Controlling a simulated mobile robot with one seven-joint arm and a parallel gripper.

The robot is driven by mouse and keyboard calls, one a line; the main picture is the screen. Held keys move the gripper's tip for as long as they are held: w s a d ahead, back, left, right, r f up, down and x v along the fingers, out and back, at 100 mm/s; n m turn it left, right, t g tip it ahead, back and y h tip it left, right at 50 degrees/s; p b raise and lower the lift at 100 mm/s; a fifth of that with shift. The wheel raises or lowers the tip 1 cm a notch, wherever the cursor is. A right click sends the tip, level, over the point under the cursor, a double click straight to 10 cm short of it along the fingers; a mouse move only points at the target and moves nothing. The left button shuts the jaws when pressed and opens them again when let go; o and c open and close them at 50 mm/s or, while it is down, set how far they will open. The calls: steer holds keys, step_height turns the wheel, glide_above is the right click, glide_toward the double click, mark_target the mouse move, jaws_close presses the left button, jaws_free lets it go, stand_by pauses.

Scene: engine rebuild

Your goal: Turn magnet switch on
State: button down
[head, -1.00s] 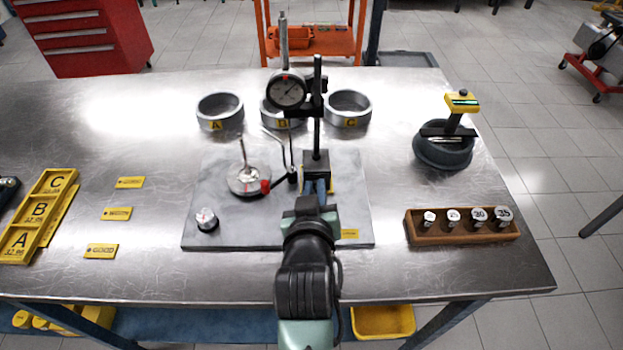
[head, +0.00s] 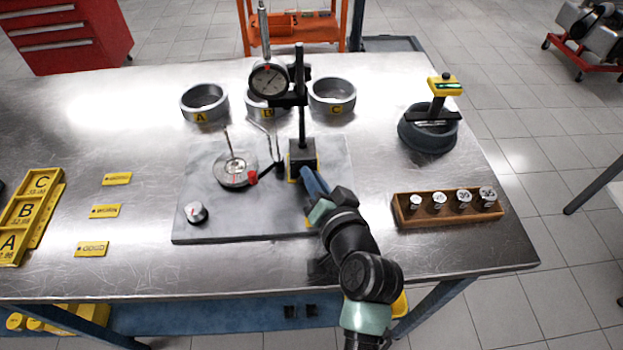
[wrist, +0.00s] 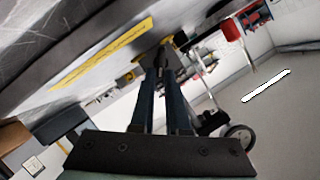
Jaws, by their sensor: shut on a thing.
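The black magnetic base (head: 302,152) stands upright on the grey surface plate (head: 205,228), carrying a black post (head: 301,105) and a dial gauge (head: 269,80). My gripper (head: 304,174) reaches in from the lower right, its blue fingers at the front face of the base. In the wrist view the two fingers of my gripper (wrist: 162,62) converge on a small dark part, which fits the magnet switch. The fingers mostly hide the switch, so its setting cannot be read.
A second dial gauge (head: 235,171) with a red part lies left of the base, near a small round knob-like piece (head: 195,213). Metal rings (head: 332,94) stand behind. A wooden rack (head: 448,208) of cylinders is to the right.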

steer(key=shift+f+m, duration=0.35)
steer(key=shift+m, duration=0.05)
steer(key=shift+y, duration=0.4)
steer(key=shift+a, duration=0.1)
steer(key=c, duration=0.9)
jaws_free()
steer(key=shift+r, duration=0.15)
steer(key=b+v, duration=0.1)
steer(key=v, duration=1.2)
